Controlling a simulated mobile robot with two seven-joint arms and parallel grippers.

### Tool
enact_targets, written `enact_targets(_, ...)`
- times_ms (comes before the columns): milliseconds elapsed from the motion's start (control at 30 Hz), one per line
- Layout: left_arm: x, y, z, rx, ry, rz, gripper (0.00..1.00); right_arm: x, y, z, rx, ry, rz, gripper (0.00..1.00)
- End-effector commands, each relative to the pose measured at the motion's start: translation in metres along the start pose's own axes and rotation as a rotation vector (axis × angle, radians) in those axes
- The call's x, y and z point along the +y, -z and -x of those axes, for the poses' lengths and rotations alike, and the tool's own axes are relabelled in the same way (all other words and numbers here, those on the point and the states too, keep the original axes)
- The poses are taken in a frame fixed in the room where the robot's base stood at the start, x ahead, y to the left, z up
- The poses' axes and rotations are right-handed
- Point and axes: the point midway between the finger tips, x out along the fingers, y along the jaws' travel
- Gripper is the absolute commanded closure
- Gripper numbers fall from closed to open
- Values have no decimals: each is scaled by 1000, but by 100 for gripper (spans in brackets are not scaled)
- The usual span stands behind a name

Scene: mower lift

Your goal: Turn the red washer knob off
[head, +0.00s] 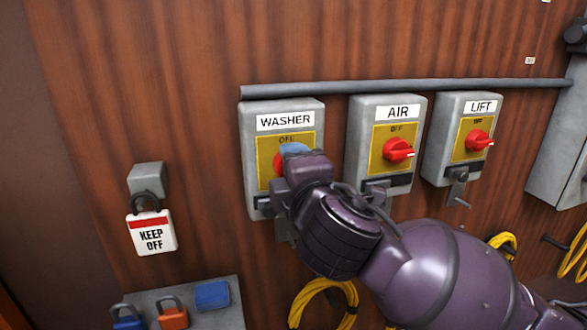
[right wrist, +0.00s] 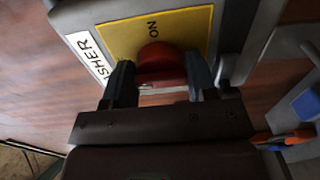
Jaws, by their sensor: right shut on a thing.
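The washer box (head: 250,200) is grey with a WASHER label and a yellow plate (head: 304,138); OFF is at the plate's top. Its red knob (head: 278,165) is mostly hidden behind my right gripper (head: 290,153) in the head view. In the right wrist view the red knob (right wrist: 158,58) sits between the two fingers of my right gripper (right wrist: 160,78), which is shut on it. The word ON shows on the plate beside the knob. Which way the knob's handle points cannot be told. My left gripper is not in view.
To the right are the AIR box (head: 360,165) and LIFT box (head: 440,155) with red knobs. A pipe (head: 420,86) runs above. A KEEP OFF padlock (head: 152,233) hangs at left. Blue and orange padlocks (head: 173,314) are below; yellow cable (head: 322,300) hangs under the boxes.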

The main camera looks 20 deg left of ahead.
Motion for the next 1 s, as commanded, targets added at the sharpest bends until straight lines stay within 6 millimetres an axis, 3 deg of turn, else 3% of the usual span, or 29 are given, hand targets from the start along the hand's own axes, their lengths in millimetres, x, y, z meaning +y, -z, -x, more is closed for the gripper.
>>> enact_targets(300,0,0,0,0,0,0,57,0,0,0,0,-1,5,72)
enact_targets(333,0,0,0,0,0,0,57,0,0,0,0,-1,5,46)
enact_targets(467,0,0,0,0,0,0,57,0,0,0,0,-1,4,26)
enact_targets(800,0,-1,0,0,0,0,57,0,0,2,0,-1,2,26)
enact_targets(1000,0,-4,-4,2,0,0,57,-2,0,24,2,-1,1,26)
